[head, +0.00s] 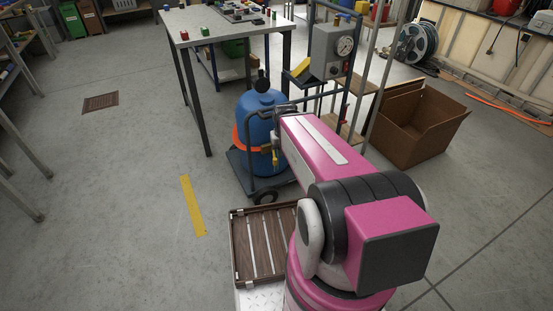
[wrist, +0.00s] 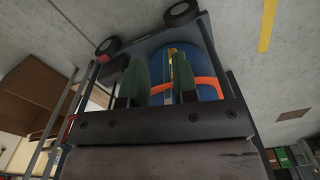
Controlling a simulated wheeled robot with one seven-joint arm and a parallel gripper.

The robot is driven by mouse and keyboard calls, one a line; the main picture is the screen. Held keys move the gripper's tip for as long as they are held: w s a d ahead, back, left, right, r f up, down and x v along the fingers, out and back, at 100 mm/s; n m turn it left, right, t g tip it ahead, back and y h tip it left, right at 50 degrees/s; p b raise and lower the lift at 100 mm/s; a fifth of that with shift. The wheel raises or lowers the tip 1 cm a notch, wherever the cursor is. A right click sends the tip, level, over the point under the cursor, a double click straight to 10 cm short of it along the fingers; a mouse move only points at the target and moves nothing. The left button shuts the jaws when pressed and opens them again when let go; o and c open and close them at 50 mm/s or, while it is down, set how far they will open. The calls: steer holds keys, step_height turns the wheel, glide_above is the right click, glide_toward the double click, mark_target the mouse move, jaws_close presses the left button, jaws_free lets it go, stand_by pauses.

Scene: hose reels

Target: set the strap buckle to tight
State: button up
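A blue tank (head: 258,103) stands upright on a dark wheeled cart, with an orange strap (head: 236,138) around it. A small yellow part, seemingly the strap buckle (head: 275,156), shows on the tank's front right side, partly behind the cart frame. The wrist view is upside down and shows the tank (wrist: 199,58), the strap (wrist: 205,85) and the yellow buckle part (wrist: 172,56). My gripper (wrist: 159,72) has two green fingers spread apart, with the yellow part visible between them. Whether they touch it cannot be told. My arm hides much of the gripper in the head view.
The cart's dark uprights (head: 249,150) stand close to my gripper. A gauge panel (head: 332,52) is behind, right of the tank. A cardboard box (head: 410,140) lies to the right, and a grey table (head: 215,22) stands behind. The floor to the left is open.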

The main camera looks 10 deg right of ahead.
steer(key=shift+w+d+f, duration=0.1)
steer(key=shift+w+f, duration=0.05)
steer(key=shift+w, duration=0.05)
jaws_close()
steer(key=w+d+f+n+g+y, duration=0.1)
steer(key=w+d+f+y, duration=0.8)
steer(key=w+d, duration=0.4)
steer(key=shift+d, duration=0.3)
